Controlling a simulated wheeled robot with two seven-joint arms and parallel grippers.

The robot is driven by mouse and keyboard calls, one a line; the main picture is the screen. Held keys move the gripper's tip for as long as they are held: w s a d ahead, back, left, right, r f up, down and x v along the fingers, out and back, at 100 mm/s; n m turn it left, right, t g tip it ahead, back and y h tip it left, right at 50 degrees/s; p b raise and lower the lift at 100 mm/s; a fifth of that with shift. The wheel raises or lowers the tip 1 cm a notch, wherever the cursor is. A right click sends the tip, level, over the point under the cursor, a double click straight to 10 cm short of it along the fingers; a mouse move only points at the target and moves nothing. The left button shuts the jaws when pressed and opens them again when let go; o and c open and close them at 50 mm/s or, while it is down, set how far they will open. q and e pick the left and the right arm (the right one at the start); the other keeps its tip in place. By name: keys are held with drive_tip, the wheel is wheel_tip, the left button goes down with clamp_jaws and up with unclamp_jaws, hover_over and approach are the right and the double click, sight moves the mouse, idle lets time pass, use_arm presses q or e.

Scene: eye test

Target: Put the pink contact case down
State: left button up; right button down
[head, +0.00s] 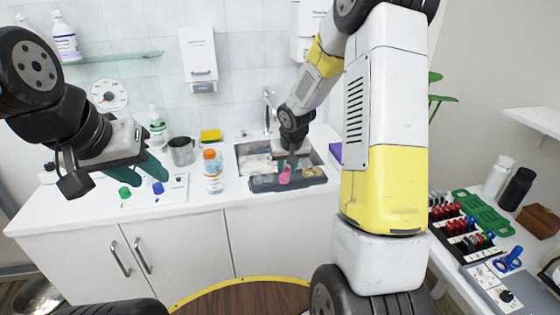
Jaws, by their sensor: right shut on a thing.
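The pink contact case (285,174) is small and hangs at the tip of my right gripper (289,164), over a dark tray (262,184) at the sink's front edge. My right gripper is shut on the case. I cannot tell whether the case touches the tray. My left gripper (138,168) is at the left above the counter, with its two green fingers apart and nothing seen between them.
The sink (244,149) has a tap (267,108) behind it. A bottle with an orange cap (213,172) stands left of it. Green (124,192) and blue (158,188) pieces lie on a white sheet.

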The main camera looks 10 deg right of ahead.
drive_tip(key=w, duration=0.1)
drive_tip(key=w+d, duration=0.1)
drive_tip(key=w, duration=0.1)
drive_tip(key=w+d, duration=0.1)
drive_tip(key=w, duration=0.1)
drive_tip(key=shift+w+d+f, duration=0.2)
drive_tip(key=shift+f, duration=1.85)
drive_tip(key=shift+f, duration=0.1)
drive_tip(key=c, duration=1.1)
unclamp_jaws()
